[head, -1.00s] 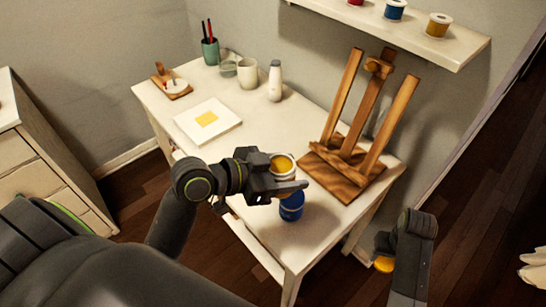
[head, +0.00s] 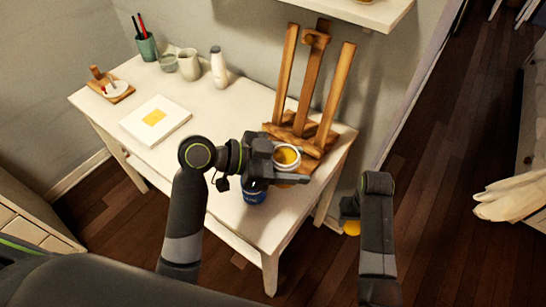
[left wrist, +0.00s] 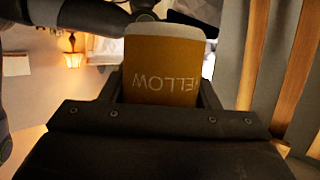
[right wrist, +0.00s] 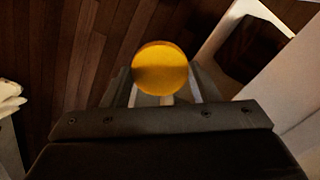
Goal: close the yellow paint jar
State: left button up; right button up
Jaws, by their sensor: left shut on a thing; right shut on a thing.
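The open yellow paint jar (head: 286,157) shows yellow paint inside its white rim. My left gripper (head: 280,176) is shut on it and holds it above the table's front right part. The left wrist view shows the jar (left wrist: 162,75) between the fingers, its lettering upside down in that picture. My right gripper (head: 350,212) is shut on a round yellow lid (head: 351,228), off the table's right side, to the right of and apart from the jar. The lid (right wrist: 160,68) also shows in the right wrist view; its underside is hidden.
A blue jar (head: 254,192) stands on the white table (head: 215,125) just below my left gripper. A wooden easel (head: 305,100) stands behind the held jar. A canvas (head: 165,130), cups and a bottle (head: 218,68) are further left. Open floor lies right of the table.

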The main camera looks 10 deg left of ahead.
pick_arm(q)
jog(key=shift+w+a, duration=0.1)
pick_arm(e)
jog(key=shift+r+p, duration=0.7)
jog(key=shift+p, duration=0.05)
jog(key=shift+r+p, duration=0.6)
pick_arm(q)
jog(key=w+a+f+n+t+y, duration=0.1)
jog(key=w+a+n+t+y, duration=0.2)
jog(key=a, duration=0.6)
jog(key=w+a+f+n+t+y, duration=0.2)
jog(key=w+a+n+y, duration=0.1)
jog(key=a, duration=0.6)
jog(key=w+a+f+n+t+y, duration=0.2)
jog(key=w+a+n+t+y, duration=0.1)
jog(key=a, duration=0.6)
jog(key=shift+w+a+n+t+y, duration=0.25)
jog(key=shift+w+n+t+y, duration=0.05)
jog(key=shift+w+n, duration=0.65)
jog(key=shift+s, duration=0.1)
notch_tip(320, 180, down, 6)
jog(key=shift+f+b, duration=0.1)
jog(key=shift+b, duration=0.45)
pick_arm(e)
jog(key=shift+f, duration=0.5)
pick_arm(q)
jog(key=shift+f+b, duration=0.45)
jog(key=shift+f, duration=1.4)
pick_arm(e)
jog(key=shift+f, duration=0.5)
